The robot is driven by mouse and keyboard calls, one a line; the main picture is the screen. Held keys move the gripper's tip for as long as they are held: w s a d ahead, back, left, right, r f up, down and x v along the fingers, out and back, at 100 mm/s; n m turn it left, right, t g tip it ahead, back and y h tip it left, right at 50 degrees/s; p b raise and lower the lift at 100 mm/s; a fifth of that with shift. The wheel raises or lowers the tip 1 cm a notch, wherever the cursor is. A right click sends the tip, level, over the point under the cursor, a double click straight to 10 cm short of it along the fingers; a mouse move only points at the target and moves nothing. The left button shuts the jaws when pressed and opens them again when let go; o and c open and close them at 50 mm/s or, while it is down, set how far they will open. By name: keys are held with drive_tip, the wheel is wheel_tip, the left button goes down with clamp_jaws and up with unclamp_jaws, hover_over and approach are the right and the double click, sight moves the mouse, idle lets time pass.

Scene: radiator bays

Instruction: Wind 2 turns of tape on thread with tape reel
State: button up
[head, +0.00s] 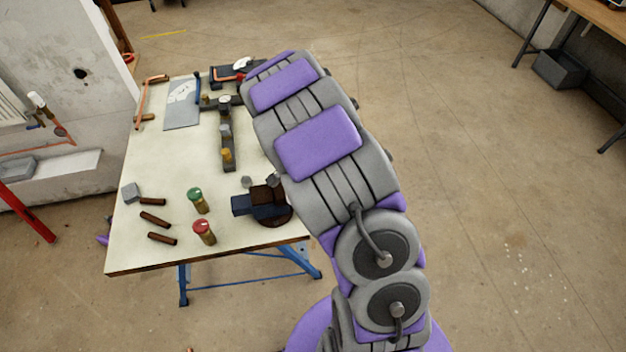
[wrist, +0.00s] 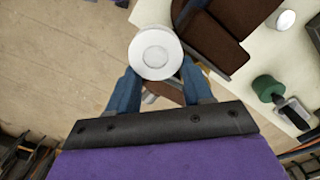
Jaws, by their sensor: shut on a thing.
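In the wrist view my gripper (wrist: 159,74) has its two blue fingers shut on a white round tape reel (wrist: 155,50), seen end-on. The reel is beside the dark brown jaws (wrist: 213,40) of the vise. In the head view the vise (head: 256,204) sits at the front right of the table, with a dark blue body and brown jaws. My arm hides the gripper and reel there. I cannot make out the thread or any tape on it. I cannot tell whether the reel touches anything.
A valve assembly (head: 227,130) and a grey sheet (head: 182,115) lie farther back.

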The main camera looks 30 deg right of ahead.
drive_tip(key=a, duration=0.1)
drive_tip(key=w+a, duration=0.1)
drive_tip(key=a+p, duration=0.1)
drive_tip(key=shift+w+a+r, duration=0.15)
drive_tip(key=shift+w+a, duration=0.15)
drive_tip(key=shift+a, duration=0.05)
drive_tip(key=w+a, duration=0.1)
drive_tip(key=w+a+p, duration=0.1)
drive_tip(key=w, duration=0.1)
drive_tip(key=shift+w+p, duration=0.15)
drive_tip(key=shift+p, duration=0.15)
drive_tip(key=w+d, duration=0.5)
drive_tip(key=w, duration=0.3)
drive_tip(key=s+d, duration=0.2)
drive_tip(key=d, duration=0.6)
drive_tip(key=s+d, duration=0.1)
drive_tip(key=s, duration=0.5)
wheel_tip(320, 180, up, 8)
drive_tip(key=p, duration=0.2)
drive_tip(key=shift+w+d+r, duration=0.15)
drive_tip(key=shift+r, duration=0.05)
drive_tip(key=shift+d, duration=0.2)
